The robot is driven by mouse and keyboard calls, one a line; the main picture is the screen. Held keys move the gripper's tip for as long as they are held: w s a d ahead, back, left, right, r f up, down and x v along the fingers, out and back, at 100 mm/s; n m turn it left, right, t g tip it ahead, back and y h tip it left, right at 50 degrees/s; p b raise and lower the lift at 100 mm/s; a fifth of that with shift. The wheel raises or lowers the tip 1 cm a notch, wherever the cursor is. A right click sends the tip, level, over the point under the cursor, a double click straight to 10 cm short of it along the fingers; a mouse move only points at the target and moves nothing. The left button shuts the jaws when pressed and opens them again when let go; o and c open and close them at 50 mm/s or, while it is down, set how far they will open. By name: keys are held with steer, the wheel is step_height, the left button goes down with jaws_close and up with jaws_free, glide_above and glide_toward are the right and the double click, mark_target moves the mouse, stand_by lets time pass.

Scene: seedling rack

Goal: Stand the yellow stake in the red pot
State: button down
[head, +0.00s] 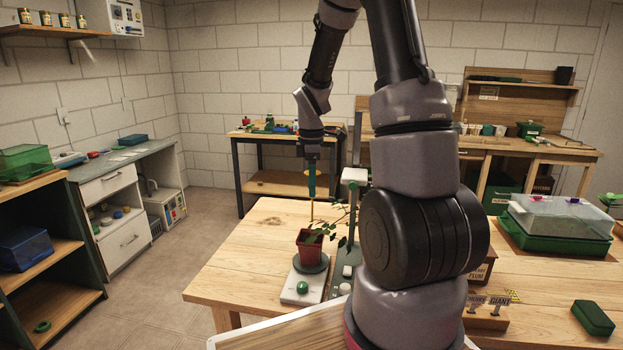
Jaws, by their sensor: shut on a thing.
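The red pot (308,251) stands upright on a dark round plate on a pale device with a green knob (302,287), near the left side of the wooden table. A leafy green plant (340,222) leans out of it to the right. My gripper (311,194) points down above the pot, shut on the thin yellow stake (312,210). The stake hangs near upright below the fingers, over the pot. Leaves and the small size make it hard to tell whether its lower end touches the soil.
A clear-lidded green tray (556,232), a stake holder block (484,312) and a green block (593,318) lie at the right. The table (240,262) left of the pot is clear.

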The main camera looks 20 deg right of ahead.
steer(key=shift+f, duration=3.9)
steer(key=shift+c, duration=0.7)
jaws_free()
step_height(320, 180, up, 11)
steer(key=shift+f, duration=0.1)
